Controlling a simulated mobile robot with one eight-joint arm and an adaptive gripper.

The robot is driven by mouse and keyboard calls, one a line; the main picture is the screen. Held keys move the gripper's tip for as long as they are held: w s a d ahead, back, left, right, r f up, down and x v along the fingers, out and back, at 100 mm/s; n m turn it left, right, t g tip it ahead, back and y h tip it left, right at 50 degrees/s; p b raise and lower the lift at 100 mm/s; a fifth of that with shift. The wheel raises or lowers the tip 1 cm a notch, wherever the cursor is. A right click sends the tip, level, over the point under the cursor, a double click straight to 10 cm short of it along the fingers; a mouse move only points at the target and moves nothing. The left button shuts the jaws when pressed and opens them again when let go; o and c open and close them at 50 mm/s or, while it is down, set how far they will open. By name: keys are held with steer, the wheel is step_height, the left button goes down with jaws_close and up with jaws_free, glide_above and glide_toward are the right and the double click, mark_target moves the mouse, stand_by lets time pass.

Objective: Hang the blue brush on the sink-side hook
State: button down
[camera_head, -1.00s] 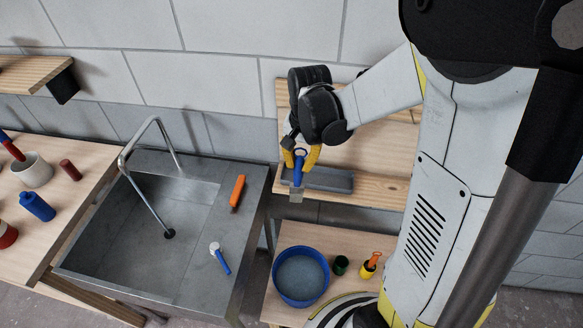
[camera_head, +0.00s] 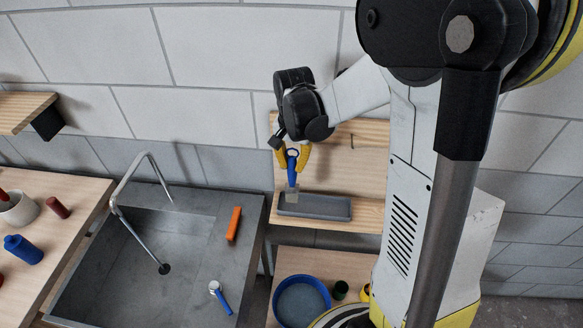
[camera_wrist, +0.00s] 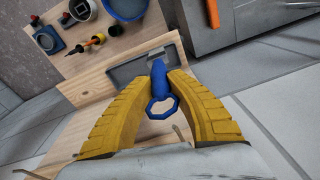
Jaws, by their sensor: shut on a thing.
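The blue brush (camera_head: 292,172) hangs in my gripper (camera_head: 293,162), ring end up and pale head down. My gripper's yellow fingers are shut on its handle just below the ring; the wrist view shows the brush (camera_wrist: 159,82) between both fingers (camera_wrist: 160,76). The brush is in front of the wooden wall board (camera_head: 345,175), near its sink-side edge. In the wrist view a thin bent hook (camera_wrist: 181,134) shows near the ring, apart from it. The head view does not show this hook clearly. A small dark peg (camera_head: 352,141) shows farther right on the board.
A grey tray (camera_head: 314,206) lies on the board's ledge, below the brush. The metal sink (camera_head: 140,260), with its tall tap (camera_head: 130,185), stands left. A blue basin (camera_head: 302,303) stands below.

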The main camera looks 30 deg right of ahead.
steer(key=w+d+f+b, duration=0.1)
steer(key=w+d+f, duration=0.1)
steer(key=w, duration=0.3)
steer(key=shift+w+d+b, duration=0.25)
steer(key=shift+d+b, duration=0.1)
steer(key=shift+d, duration=0.5)
stand_by(0.7)
steer(key=c, duration=0.8)
jaws_free()
steer(key=shift+s+a+r+p, duration=0.1)
steer(key=shift+s+r+p, duration=0.1)
steer(key=shift+r+p, duration=1.65)
steer(key=shift+s+r+p, duration=0.15)
steer(key=shift+r+p, duration=0.8)
steer(key=shift+r, duration=1.75)
